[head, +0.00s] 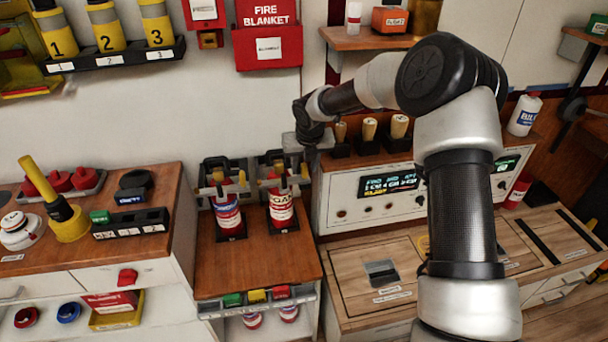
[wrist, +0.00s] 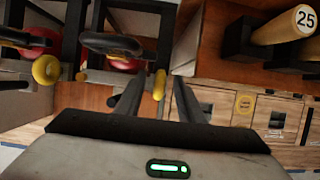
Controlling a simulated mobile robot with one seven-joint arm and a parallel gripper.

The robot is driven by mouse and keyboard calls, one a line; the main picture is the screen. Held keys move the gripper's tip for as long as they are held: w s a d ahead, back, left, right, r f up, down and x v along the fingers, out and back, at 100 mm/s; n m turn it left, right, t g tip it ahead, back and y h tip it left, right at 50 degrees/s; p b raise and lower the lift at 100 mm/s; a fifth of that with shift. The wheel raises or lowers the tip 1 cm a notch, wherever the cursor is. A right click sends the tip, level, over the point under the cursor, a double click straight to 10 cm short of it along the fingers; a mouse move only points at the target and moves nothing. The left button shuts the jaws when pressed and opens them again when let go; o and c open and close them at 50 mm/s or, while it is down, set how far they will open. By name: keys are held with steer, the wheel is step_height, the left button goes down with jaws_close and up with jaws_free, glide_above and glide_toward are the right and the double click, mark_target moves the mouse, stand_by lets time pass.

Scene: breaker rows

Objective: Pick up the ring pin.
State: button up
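Two red extinguishers with white-and-blue labels, a left one (head: 228,212) and a right one (head: 281,208), stand in black brackets on the middle counter. Small yellow ring pins show at their tops, one on the left extinguisher (head: 242,180) and one on the right (head: 305,173). My gripper (head: 291,150) is above and beside the right extinguisher. In the wrist view its two dark fingers (wrist: 154,98) are apart. Another ring pin (wrist: 46,69) is at the left.
Black handles (wrist: 110,44) and brackets crowd the left of the wrist view. Wooden pegs (head: 369,131) in black holders stand right of my gripper on a shelf above a display panel (head: 388,183). The middle counter's front (head: 255,262) is clear.

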steer(key=shift+w+f, duration=0.1)
steer(key=shift+f, duration=0.1)
steer(key=shift+c, duration=0.4)
jaws_close()
steer(key=shift+r, duration=0.15)
